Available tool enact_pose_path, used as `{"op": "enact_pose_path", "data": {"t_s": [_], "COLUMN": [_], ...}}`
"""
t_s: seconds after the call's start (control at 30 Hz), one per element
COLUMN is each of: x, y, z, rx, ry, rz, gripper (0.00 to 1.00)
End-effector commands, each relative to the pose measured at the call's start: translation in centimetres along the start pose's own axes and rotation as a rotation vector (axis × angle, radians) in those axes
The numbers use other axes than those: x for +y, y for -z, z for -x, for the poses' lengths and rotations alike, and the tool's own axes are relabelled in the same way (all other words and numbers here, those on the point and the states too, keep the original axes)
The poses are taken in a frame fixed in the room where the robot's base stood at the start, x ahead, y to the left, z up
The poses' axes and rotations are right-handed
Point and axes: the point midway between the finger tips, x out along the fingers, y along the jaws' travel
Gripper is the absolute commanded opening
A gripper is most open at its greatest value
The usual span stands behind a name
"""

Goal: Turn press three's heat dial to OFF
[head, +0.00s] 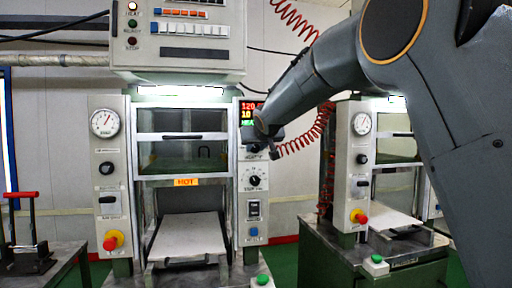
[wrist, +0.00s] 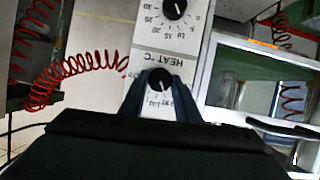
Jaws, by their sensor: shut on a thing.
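The heat dial is a black knob (wrist: 160,80) on a white panel marked HEAT °C, seen in the wrist view. My gripper (wrist: 160,97) has one finger on each side of it and is shut on it. The pointer's exact setting is too small to read. In the head view, my gripper (head: 266,146) is at the upper right post of the nearer press (head: 112,165) and hides the dial. I cannot read a press number.
A second black dial (head: 254,181) with a number scale sits below on the same post; it also shows in the wrist view (wrist: 174,8). A lit display (head: 248,112) is above my gripper. Another press (head: 350,170) stands right.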

Motion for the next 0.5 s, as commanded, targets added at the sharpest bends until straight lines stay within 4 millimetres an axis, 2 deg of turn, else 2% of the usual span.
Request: {"op": "enact_pose_path", "data": {"t_s": [0.5], "x": [-0.08], "y": [-0.45], "z": [-0.35], "rx": [0.007], "ry": [-0.063], "rz": [0.146], "gripper": [0.07]}}
